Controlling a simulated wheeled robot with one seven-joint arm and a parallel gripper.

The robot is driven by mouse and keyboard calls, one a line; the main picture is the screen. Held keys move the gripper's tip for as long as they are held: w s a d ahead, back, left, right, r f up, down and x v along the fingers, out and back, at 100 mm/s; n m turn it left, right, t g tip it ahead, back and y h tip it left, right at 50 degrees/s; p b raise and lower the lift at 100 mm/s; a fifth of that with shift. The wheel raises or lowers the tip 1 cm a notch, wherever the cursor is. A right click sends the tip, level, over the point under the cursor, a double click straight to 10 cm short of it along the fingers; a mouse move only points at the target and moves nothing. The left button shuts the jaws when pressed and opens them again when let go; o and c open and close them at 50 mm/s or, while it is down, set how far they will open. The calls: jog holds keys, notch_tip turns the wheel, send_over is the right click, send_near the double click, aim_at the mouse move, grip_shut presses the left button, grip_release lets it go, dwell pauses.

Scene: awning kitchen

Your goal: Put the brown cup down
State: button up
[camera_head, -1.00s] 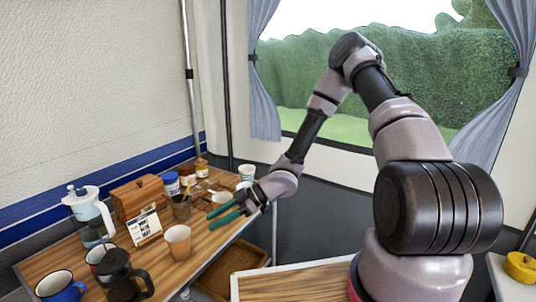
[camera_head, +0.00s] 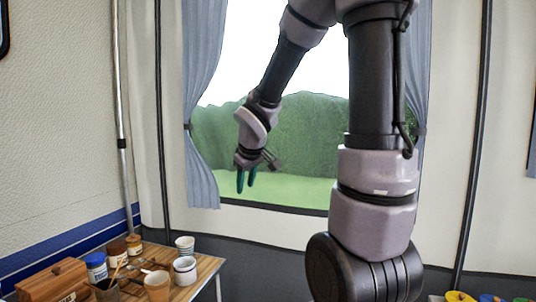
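The brown cup (camera_head: 157,286) stands upright near the front edge of the wooden table at the lower left; the picture's bottom edge is close below it. My gripper (camera_head: 245,182) is raised well above and to the right of the cup, in front of the window. Its two teal fingers point down with a gap between them. I see nothing held in them.
On the table, a white cup (camera_head: 185,270) stands right of the brown cup, with a striped cup (camera_head: 185,246) behind. A dark holder (camera_head: 107,290), jars (camera_head: 96,266) and a wooden box (camera_head: 52,281) crowd the left. Yellow items (camera_head: 459,297) show lower right.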

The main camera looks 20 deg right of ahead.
jog(key=s+r+m+y, duration=0.1)
jog(key=s+r+m, duration=0.3)
jog(key=s, duration=0.5)
jog(key=s+r+m+y, duration=0.2)
jog(key=s+r+m, duration=0.3)
jog(key=s+r, duration=0.2)
jog(key=shift+s+a+r, duration=0.25)
jog(key=shift+s+a, duration=0.2)
jog(key=shift+s, duration=0.8)
